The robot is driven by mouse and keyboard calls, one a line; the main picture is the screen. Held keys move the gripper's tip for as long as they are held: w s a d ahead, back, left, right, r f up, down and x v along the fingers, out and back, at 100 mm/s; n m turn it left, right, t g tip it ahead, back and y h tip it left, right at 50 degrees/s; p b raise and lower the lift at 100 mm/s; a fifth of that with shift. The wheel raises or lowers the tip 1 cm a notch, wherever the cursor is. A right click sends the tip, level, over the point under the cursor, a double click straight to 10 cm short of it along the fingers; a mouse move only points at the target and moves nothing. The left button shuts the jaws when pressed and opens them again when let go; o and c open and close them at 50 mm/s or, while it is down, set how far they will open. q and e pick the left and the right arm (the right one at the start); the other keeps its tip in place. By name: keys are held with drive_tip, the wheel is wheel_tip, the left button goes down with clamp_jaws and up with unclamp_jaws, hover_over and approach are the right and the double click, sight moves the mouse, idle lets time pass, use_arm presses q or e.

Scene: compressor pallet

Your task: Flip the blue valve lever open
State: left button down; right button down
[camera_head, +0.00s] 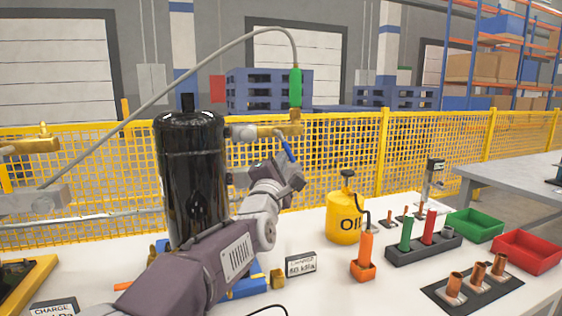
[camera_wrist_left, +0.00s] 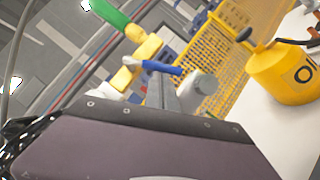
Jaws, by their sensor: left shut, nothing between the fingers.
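The blue valve lever (camera_head: 287,149) hangs down at a slant below the brass valve (camera_head: 280,130), beside the black compressor (camera_head: 190,175). In the left wrist view the lever (camera_wrist_left: 162,67) runs out from the yellow brass valve body (camera_wrist_left: 147,48). My left gripper (camera_head: 284,165) is shut and empty, just below the lever. In the left wrist view its fingers (camera_wrist_left: 165,90) come up close under the lever; I cannot tell whether they touch it. My right gripper is not in view.
A green-sleeved hose (camera_head: 296,86) rises from the valve. A yellow oil can (camera_head: 345,218) stands right of my arm. Tool holders, a green bin (camera_head: 475,225) and a red bin (camera_head: 527,252) fill the bench's right side. A yellow mesh fence (camera_head: 430,165) runs behind.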

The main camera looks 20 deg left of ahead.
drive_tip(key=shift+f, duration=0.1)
use_arm(q)
drive_tip(key=shift+w+d+f+n+b, duration=0.1)
drive_tip(key=shift+d+f+n+b, duration=0.1)
drive_tip(key=shift+n+b, duration=0.35)
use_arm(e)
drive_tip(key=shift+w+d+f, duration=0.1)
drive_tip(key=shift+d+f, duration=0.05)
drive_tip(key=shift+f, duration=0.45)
use_arm(q)
drive_tip(key=shift+r+y+b, duration=0.1)
drive_tip(key=shift+y+b, duration=0.25)
drive_tip(key=shift+y, duration=0.05)
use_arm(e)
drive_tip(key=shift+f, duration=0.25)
